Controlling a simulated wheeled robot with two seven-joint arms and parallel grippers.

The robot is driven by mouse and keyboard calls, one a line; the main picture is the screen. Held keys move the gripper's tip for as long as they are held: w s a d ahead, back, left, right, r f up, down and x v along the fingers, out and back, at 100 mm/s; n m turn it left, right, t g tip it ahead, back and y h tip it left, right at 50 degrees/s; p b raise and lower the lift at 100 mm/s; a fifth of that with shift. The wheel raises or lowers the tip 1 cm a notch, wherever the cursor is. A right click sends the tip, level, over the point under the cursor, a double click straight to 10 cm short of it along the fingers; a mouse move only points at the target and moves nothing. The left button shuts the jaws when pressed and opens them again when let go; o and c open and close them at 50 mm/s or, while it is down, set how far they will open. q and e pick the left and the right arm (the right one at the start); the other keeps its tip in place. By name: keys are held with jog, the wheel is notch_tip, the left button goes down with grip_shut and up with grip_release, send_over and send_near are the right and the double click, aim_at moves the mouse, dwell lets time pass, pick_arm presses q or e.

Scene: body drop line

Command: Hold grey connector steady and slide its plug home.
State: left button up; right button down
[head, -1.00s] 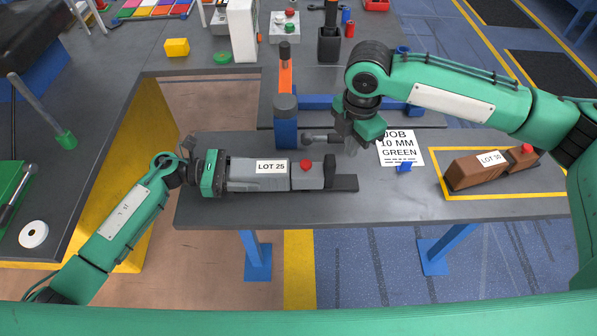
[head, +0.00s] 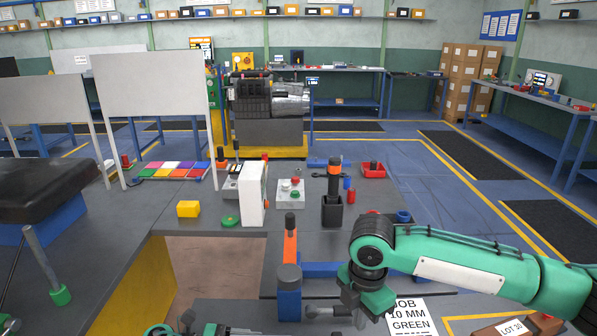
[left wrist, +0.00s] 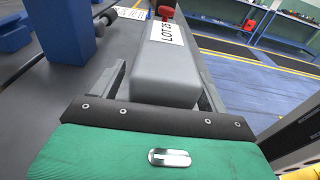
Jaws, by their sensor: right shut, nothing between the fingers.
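The grey connector (left wrist: 165,75), labelled LOT 25, lies lengthwise ahead of my left gripper in the left wrist view. A red knob (left wrist: 165,12) stands at its far end. My left gripper (left wrist: 160,85) has a finger along each side of the connector; whether both touch it is unclear. In the head view only a bit of that gripper shows at the bottom edge, and the connector is below the picture. The plug cannot be made out clearly.
A blue post with an orange upright (head: 290,265) stands just left of my right gripper. A printed job sheet (head: 410,318) lies to its right. A brown LOT 30 block (head: 520,328) is at the lower right. A yellow block (head: 188,208) and white panel (head: 252,193) stand farther back.

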pick_arm(q)
jog(key=shift+r, duration=0.2)
jog(key=shift+a, duration=0.2)
jog(key=a, duration=0.7)
jog(key=a+r, duration=0.1)
jog(key=a, duration=0.3)
jog(key=shift+a, duration=0.25)
jog(key=shift+a, duration=0.1)
